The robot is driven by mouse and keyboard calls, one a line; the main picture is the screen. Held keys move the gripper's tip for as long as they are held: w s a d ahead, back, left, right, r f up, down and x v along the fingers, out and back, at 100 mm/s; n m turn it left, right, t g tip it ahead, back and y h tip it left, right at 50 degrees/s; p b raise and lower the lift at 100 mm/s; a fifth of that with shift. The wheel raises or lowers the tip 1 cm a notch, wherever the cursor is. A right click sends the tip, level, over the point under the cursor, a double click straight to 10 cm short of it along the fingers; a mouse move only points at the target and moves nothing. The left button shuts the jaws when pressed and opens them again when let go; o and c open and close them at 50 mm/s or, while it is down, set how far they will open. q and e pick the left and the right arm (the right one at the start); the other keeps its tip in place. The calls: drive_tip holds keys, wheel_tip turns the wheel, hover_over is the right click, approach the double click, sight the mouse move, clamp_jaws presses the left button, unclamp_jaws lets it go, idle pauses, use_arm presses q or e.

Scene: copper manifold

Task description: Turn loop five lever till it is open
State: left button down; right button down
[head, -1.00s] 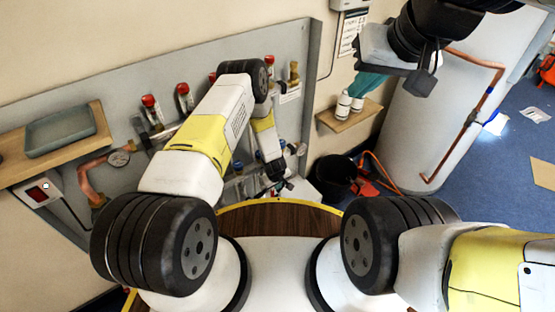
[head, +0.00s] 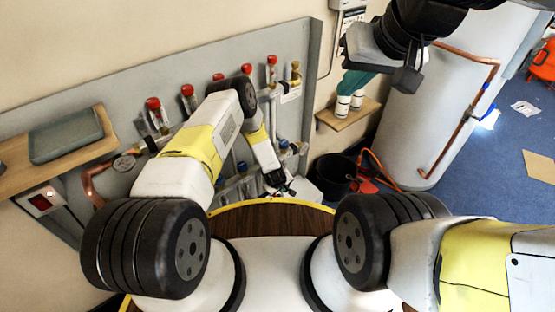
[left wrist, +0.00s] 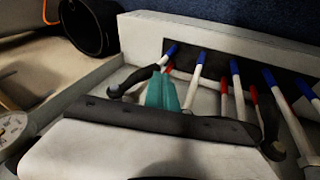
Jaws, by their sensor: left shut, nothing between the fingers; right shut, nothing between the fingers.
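My left gripper (head: 285,189) reaches down in front of the lower part of the manifold panel; its tip is small and dark in the head view. In the left wrist view its teal fingers (left wrist: 162,92) are together with nothing between them. Another dark part (left wrist: 271,130) is further right. Blue-and-white and red-and-white tubes (left wrist: 197,78) stand behind. No loop number is readable. My right gripper (head: 355,82) is shut and empty, before the wall.
Red-capped fittings (head: 188,92) line the grey panel (head: 75,112). A wooden shelf (head: 20,165) with a grey tray (head: 66,136) is at left. White containers (head: 343,104) stand near my right gripper. A black bucket (head: 333,176) and a large white cylinder (head: 423,130) are at right.

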use_arm(q)
drive_tip(key=shift+d+x, duration=0.2)
drive_tip(key=shift+x, duration=0.7)
drive_tip(key=shift+d+f, duration=0.1)
drive_tip(key=shift+f, duration=0.05)
idle(0.5)
idle(1.0)
